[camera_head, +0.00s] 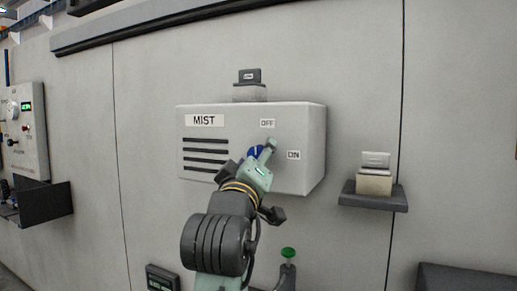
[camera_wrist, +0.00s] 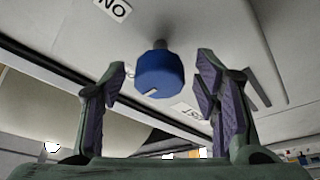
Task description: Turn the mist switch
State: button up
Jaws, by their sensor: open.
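The white MIST box (camera_head: 310,130) is on the wall, with OFF and ON labels on its front. Its blue switch knob (camera_head: 255,152) is mostly hidden behind my gripper (camera_head: 262,160) in the head view. In the wrist view the blue knob (camera_wrist: 160,72) sits on a short grey stem, with a pale mark on its lower face. My gripper (camera_wrist: 160,88) is open, with one finger to each side of the knob and gaps on both sides. I cannot tell how deep the knob is between the fingers. The ON label (camera_wrist: 114,8) shows upside down at the top.
A small shelf (camera_head: 373,199) with a beige block (camera_head: 374,178) juts from the wall at right. A dark-topped block (camera_head: 249,85) stands on the box. A control panel (camera_head: 24,130) is at far left, above a dark tray (camera_head: 45,203). A green button (camera_head: 288,253) is below the box.

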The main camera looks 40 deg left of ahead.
jog(key=shift+w+a+r, duration=0.15)
jog(key=shift+w+a, duration=0.15)
jog(key=shift+w, duration=0.25)
jog(key=shift+c, duration=0.6)
jog(key=c, duration=1.1)
